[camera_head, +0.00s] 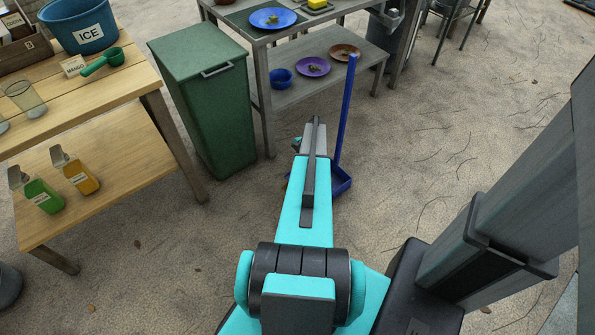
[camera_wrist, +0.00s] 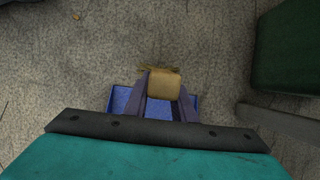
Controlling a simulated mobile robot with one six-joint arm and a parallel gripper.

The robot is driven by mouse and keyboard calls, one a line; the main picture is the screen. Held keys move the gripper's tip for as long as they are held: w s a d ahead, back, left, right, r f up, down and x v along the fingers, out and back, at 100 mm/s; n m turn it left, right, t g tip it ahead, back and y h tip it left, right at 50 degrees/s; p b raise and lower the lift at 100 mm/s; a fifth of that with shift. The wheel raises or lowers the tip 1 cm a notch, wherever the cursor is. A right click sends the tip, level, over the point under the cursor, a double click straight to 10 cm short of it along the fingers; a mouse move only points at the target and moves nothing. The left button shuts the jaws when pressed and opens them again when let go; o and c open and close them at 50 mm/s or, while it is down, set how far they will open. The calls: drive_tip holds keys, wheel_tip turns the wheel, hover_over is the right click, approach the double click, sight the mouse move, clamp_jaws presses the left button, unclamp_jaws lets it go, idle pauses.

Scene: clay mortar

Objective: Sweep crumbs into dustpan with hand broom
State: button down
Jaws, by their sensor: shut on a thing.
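My gripper (camera_wrist: 163,90) points down in the wrist view, its two fingers shut on a tan block with frayed straw-like bristles at its far edge, which looks like the hand broom (camera_wrist: 164,82). In the head view my arm hides most of the gripper and the broom. The blue dustpan (camera_head: 342,183) lies on the ground just beyond my arm, its long handle standing upright. In the wrist view the dustpan (camera_wrist: 121,98) shows below and on both sides of the fingers. A small orange speck (camera_wrist: 76,17) lies on the ground; I cannot tell whether it is a crumb.
A green bin (camera_head: 207,110) stands left of the dustpan. A wooden table (camera_head: 105,85) with bottles on its lower shelf is at the left. A grey table (camera_head: 326,72) with plates and a bowl stands behind. The ground to the right is mostly open.

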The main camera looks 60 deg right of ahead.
drive_tip(key=w+a+r+p, duration=0.2)
drive_tip(key=a+r+p, duration=0.2)
drive_tip(key=r, duration=0.4)
drive_tip(key=shift+w+a, duration=0.15)
drive_tip(key=shift+a, duration=0.65)
idle(1.1)
